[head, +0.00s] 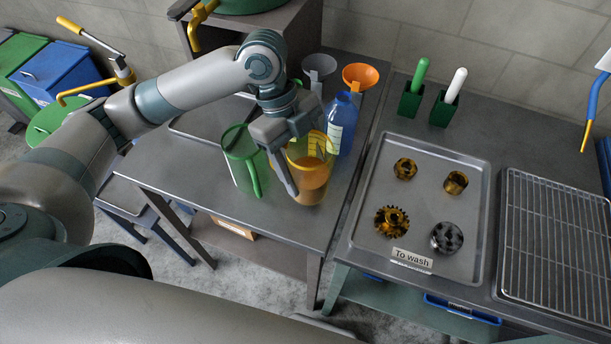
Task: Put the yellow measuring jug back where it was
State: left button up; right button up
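The yellow measuring jug (313,181) is see-through, with orange-brown showing in its lower part. It is at the right side of the left-hand grey table (285,225), and I cannot tell whether its base touches the tabletop. My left gripper (298,172) is at the jug from above and behind. One finger runs down the jug's left side; the other is mostly hidden, so its closure is unclear. A green jug (238,165) stands just left of it. A blue bottle (341,125) stands close behind on the right. My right gripper is out of view.
An orange funnel (360,76) and a grey funnel (319,66) are at the table's back. The right-hand table holds a "To wash" tray (372,215) with several metal parts, a wire rack (555,235) and two brush holders (411,98). The left table's front is clear.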

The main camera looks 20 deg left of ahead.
pick_arm(q)
jog(key=shift+f+p, duration=0.6)
jog(key=shift+f, duration=1.35)
jog(key=shift+f, duration=0.15)
jog(key=o, duration=1.5)
jog(key=shift+c, duration=0.2)
jog(key=shift+r, duration=0.2)
